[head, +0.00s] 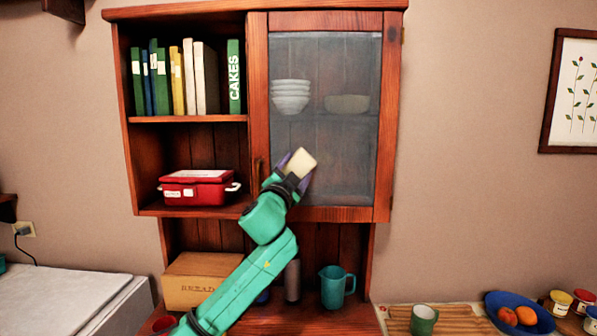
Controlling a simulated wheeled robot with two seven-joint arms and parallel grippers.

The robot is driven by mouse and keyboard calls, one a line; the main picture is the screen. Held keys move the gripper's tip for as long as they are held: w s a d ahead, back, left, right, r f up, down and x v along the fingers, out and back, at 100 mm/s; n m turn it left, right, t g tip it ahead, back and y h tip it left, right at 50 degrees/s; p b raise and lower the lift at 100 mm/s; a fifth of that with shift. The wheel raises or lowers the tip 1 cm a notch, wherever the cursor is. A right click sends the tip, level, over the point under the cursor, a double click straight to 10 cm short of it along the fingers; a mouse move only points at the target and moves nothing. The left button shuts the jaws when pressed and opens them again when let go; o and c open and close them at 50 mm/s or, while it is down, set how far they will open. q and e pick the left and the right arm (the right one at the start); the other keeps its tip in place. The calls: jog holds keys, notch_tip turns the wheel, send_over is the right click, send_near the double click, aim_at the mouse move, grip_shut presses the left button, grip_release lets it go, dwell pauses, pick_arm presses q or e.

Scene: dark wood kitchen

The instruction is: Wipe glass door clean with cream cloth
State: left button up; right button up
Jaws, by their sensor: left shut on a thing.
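The cream cloth (301,162) is a small pale block-like pad held in my left gripper (293,173). The left gripper is shut on it, in front of the lower left part of the glass door (325,122). I cannot tell whether the cloth touches the glass. The glass looks greyish and hazy, in a reddish wood frame, and the door appears shut. Stacked white bowls (290,97) and a wider bowl (347,103) show dimly behind it. My left arm covers part of the lower frame. My right gripper is not in view.
Open shelves at left hold several books (188,78) and a red box (198,187). Below stand a bread box (200,279), a dark bottle (292,280) and a teal jug (336,287). A green mug (423,320) and blue fruit bowl (517,313) are at lower right.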

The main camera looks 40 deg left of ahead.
aim_at(316, 165)
pick_arm(q)
jog(key=shift+r, duration=0.65)
jog(key=shift+w+d+f+p, duration=0.1)
jog(key=shift+w+d+p, duration=0.2)
jog(key=shift+w+d, duration=0.6)
jog(key=shift+w+d+p, duration=0.3)
jog(key=shift+w+d, duration=0.3)
jog(key=shift+d, duration=0.45)
jog(key=shift+w+d, duration=0.9)
jog(key=shift+d, duration=0.25)
jog(key=shift+w+d, duration=0.85)
jog(key=shift+d, duration=0.3)
jog(key=shift+s+a, duration=0.55)
jog(key=shift+a, duration=0.2)
jog(key=shift+s+a, duration=0.55)
jog(key=shift+a, duration=0.2)
jog(key=shift+s+a, duration=1.1)
jog(key=shift+a, duration=0.3)
jog(key=shift+s+a, duration=1.1)
jog(key=shift+a, duration=0.3)
jog(key=shift+s+d+f+b, duration=0.1)
jog(key=shift+s+d+b, duration=0.3)
jog(key=shift+s+d, duration=0.55)
jog(key=shift+s+d+f+b, duration=0.1)
jog(key=shift+s+d+b, duration=0.25)
jog(key=shift+s+d, duration=0.6)
jog(key=shift+s+r, duration=0.15)
jog(key=shift+s, duration=0.25)
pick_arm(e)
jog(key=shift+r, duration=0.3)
